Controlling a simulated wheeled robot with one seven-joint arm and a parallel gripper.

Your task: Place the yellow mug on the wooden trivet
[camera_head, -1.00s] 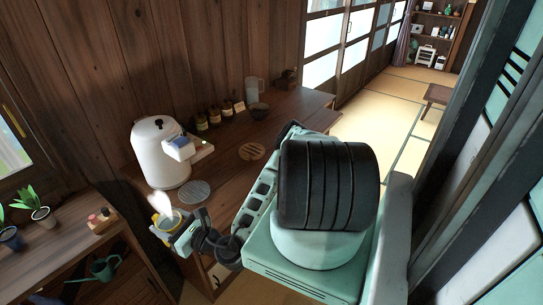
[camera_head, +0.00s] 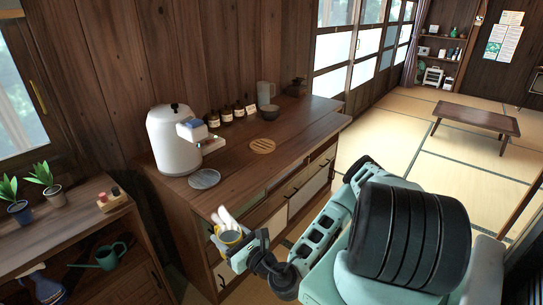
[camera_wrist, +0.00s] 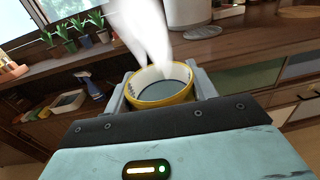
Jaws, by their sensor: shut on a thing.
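The yellow mug (camera_head: 229,236) is held in my gripper (camera_head: 231,244), in front of the wooden cabinet and near its front edge. In the wrist view the mug (camera_wrist: 166,98) sits upright or nearly so between the two fingers, with dark liquid inside and white steam rising. The round wooden trivet (camera_head: 262,146) lies on the cabinet top, farther back and to the right of the mug, with nothing on it. The mug's lower part is hidden by the gripper.
A white water boiler (camera_head: 173,140) and a round grey mat (camera_head: 204,179) are on the cabinet top (camera_head: 240,173). Several small bottles (camera_head: 226,116), a dark bowl (camera_head: 269,112) and a pale pitcher (camera_head: 265,92) stand behind the trivet. Potted plants (camera_head: 45,183) stand on the left shelf.

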